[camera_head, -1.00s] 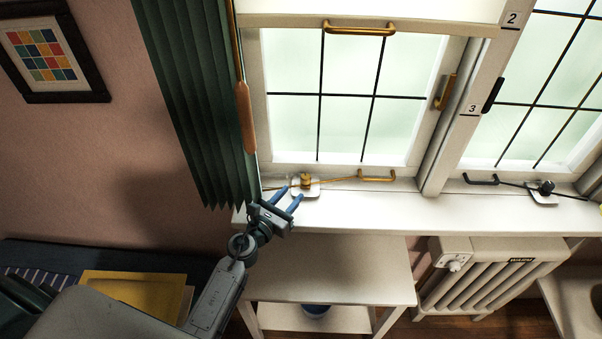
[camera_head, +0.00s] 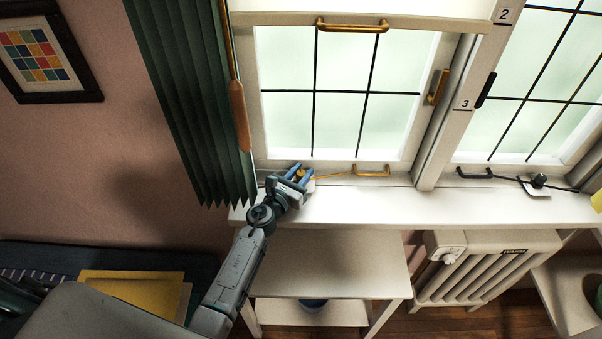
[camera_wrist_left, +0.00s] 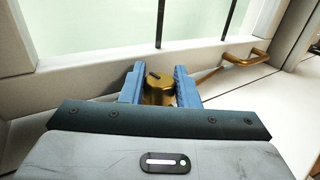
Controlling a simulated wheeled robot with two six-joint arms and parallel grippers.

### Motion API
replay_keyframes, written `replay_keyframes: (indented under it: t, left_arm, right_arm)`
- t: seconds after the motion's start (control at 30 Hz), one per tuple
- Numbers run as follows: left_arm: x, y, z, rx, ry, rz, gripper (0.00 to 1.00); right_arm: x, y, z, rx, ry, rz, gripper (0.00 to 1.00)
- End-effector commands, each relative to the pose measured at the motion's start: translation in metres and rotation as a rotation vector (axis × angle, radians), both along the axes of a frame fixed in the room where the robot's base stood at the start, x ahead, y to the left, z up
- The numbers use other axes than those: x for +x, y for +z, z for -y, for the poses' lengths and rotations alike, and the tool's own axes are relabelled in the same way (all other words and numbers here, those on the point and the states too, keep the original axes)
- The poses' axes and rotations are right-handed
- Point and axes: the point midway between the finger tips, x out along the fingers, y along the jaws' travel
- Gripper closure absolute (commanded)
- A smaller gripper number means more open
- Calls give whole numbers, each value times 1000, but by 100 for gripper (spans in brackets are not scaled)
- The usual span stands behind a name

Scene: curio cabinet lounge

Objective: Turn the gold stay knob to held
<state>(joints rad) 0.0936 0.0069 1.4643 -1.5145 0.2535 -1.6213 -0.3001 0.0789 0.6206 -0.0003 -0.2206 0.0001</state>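The gold stay knob (camera_wrist_left: 158,88) stands on the window sill below the left window, a short gold cylinder with a dark mark on its top. In the wrist view it sits between the two blue fingers of my left gripper (camera_wrist_left: 160,84), with a small gap visible at its right side. In the head view the left gripper (camera_head: 300,173) covers most of the knob. The gold stay rod (camera_head: 332,175) runs right from the knob to a gold handle (camera_head: 372,171) at the window's bottom. My right gripper is not in view.
A dark curtain (camera_head: 185,100) with a wooden pull (camera_head: 238,115) hangs just left of the gripper. A second, black stay knob (camera_head: 539,180) sits further right on the sill (camera_head: 400,206). A white side table (camera_head: 330,262) and radiator (camera_head: 485,270) stand below.

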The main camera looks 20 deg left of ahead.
Motion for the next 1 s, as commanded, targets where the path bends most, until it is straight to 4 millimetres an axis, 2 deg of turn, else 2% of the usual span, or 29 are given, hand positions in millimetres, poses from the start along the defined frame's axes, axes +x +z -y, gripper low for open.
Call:
replay_keyframes:
  t: [0.17, 0.57, 0.9, 0.93, 1.0]
  left_arm:
    - [0, 0, 0, 2, -11, 1, 94]
    - [1, -1, -1, 3, -254, 2, 94]
    - [0, 0, 0, 0, -269, 0, 94]
    - [0, 0, 0, 0, -269, 0, 66]
    - [0, 0, 0, 0, -268, 0, 64]
  right_arm:
    - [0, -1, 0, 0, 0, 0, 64]
    - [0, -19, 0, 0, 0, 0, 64]
    - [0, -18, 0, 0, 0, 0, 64]
    - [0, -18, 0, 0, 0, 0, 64]
    - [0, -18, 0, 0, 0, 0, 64]
